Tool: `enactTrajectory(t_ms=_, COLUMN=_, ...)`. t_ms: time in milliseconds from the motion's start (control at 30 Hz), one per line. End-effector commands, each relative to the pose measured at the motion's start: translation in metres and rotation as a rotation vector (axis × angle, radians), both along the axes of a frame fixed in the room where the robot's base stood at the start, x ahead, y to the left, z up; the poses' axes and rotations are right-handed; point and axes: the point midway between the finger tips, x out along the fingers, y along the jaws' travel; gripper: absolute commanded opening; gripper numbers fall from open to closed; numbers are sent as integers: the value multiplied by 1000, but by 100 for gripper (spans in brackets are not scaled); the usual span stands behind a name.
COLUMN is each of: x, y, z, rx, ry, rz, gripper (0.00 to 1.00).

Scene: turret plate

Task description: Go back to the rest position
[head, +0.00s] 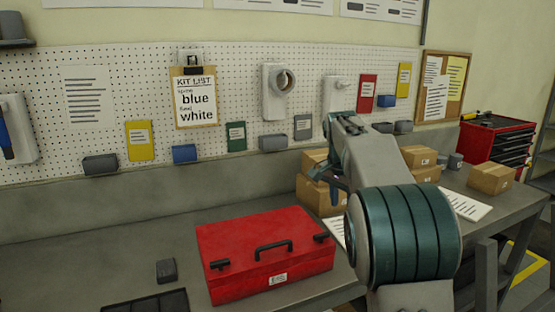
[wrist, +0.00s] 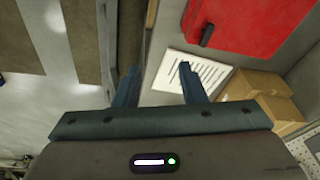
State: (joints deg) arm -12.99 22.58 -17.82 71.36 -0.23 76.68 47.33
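My gripper (wrist: 157,85) is open and empty in the wrist view, its two dark blue fingers spread apart above the edge of the workbench. A white printed sheet (wrist: 190,73) lies on the bench beyond the fingers. In the head view my arm is raised at the right of centre, in front of the bench. My gripper is partly seen there, and its fingertips are hard to make out. A closed red toolbox (head: 265,262) with black handle and latches stands on the grey bench (head: 150,240), left of my arm. The toolbox also shows at the top of the wrist view (wrist: 250,25).
Cardboard boxes (head: 312,193) stand behind my arm, with another box (head: 491,178) further right. A red drawer cabinet (head: 495,140) is at the far right. A small dark block (head: 166,271) and a dark tray (head: 147,304) lie left of the toolbox. A pegboard (head: 225,90) backs the bench.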

Motion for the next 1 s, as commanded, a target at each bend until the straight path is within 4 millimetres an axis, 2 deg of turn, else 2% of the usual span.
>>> enactTrajectory(t_ms=33, x=-18, y=-4, z=3, rx=16, ry=-4, rz=35, gripper=37)
enactTrajectory(t_ms=233, x=-82, y=-8, z=2, rx=46, ry=-19, rz=206, gripper=37)
enactTrajectory(t_ms=467, x=-161, y=-3, z=-14, rx=43, ry=-49, rz=416, gripper=37)
enactTrajectory(t_ms=667, x=-233, y=6, z=-41, rx=6, ry=-75, rz=602, gripper=37)
enactTrajectory(t_ms=800, x=-279, y=12, z=-68, rx=-34, ry=-88, rz=722, gripper=37)
enactTrajectory(t_ms=900, x=-305, y=15, z=-86, rx=-65, ry=-93, rz=791, gripper=37)
enactTrajectory(t_ms=1000, x=-322, y=16, z=-99, rx=-87, ry=-94, rz=838, gripper=37)
